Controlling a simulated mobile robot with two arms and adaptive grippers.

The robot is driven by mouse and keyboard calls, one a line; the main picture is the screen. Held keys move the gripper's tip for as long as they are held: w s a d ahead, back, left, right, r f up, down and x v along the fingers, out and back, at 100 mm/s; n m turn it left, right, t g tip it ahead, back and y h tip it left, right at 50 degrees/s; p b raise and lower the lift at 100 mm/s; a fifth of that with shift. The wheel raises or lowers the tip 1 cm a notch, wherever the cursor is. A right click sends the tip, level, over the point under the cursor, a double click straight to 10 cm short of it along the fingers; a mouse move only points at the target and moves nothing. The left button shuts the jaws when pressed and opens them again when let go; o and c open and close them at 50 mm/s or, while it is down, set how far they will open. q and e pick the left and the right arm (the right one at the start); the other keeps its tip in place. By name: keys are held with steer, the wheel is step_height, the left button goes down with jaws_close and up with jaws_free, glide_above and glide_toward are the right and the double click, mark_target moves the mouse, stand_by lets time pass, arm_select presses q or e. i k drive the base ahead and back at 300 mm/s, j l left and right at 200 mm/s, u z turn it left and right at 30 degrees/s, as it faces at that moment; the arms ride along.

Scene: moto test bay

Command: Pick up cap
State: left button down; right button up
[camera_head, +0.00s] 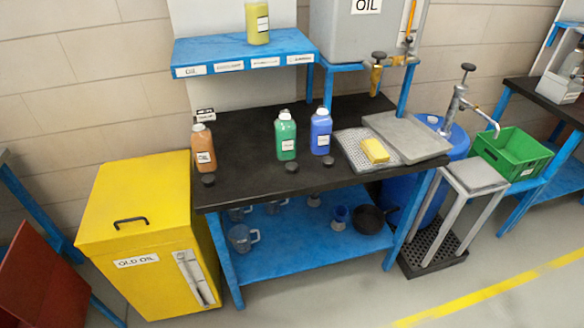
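Three small dark round caps lie on the black bench top. One cap (208,180) lies in front of the brown bottle (204,150). Another cap (291,167) lies in front of the green bottle (285,138). A third cap (328,162) lies in front of the blue bottle (320,135). The three bottles stand upright, apart from each other. Which cap the task means cannot be told. Neither of my grippers is in view.
The black bench (245,170) has free room around the caps. A yellow sponge (375,151) lies on a perforated tray (350,150) at the right. A blue shelf (240,48) with a yellow bottle (257,25) hangs above. A yellow bin (130,205) stands left.

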mark_target(291, 168)
steer(key=i+j+z, duration=0.1)
steer(key=j, duration=0.25)
steer(key=i+j, duration=0.15)
steer(key=j, duration=0.15)
steer(key=i+j+z, duration=0.15)
steer(key=j, duration=0.2)
steer(key=j+z, duration=0.1)
steer(key=j, duration=0.25)
